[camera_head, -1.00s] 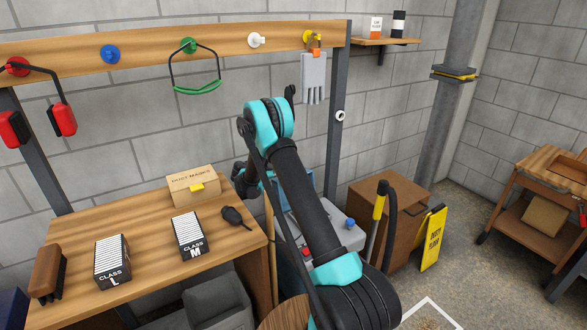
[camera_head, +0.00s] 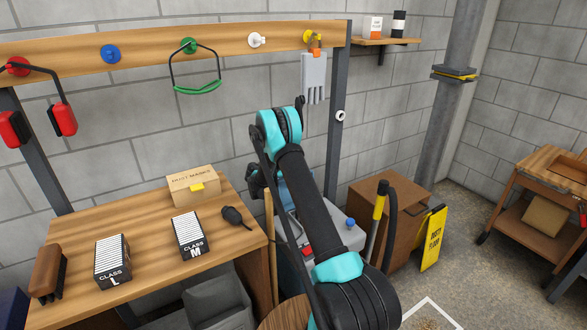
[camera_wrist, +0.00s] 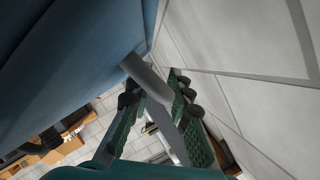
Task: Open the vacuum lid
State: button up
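The vacuum (camera_head: 333,219) is a grey-bodied machine between the bench and the brown cabinet, largely hidden by my arm. A blue part of it, apparently its lid (camera_head: 296,190), shows beside my arm. In the wrist view a large blue surface (camera_wrist: 75,45), apparently the same lid, fills the upper left. A grey bar (camera_wrist: 152,82) runs from its edge down between my fingers. My gripper (camera_wrist: 158,94) has its two green fingers on either side of this bar, close to it. Whether they press on it is unclear. The head view hides the fingertips behind my arm.
The wooden bench (camera_head: 140,265) stands left of the vacuum, with a dust-mask box (camera_head: 193,186) on it. The brown cabinet (camera_head: 405,205) and a yellow floor sign (camera_head: 432,240) stand to the right. The block wall (camera_head: 225,130) is close behind.

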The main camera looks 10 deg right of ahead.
grip_shut()
jog(key=shift+s, duration=0.1)
jog(key=s, duration=0.1)
jog(key=s+d+r, duration=0.1)
jog(key=s, duration=0.1)
jog(key=shift+s+d+r, duration=0.1)
jog(key=shift+s+r, duration=0.1)
jog(key=shift+s, duration=0.05)
grip_release()
jog(key=v, duration=0.7)
jog(key=shift+a, duration=0.25)
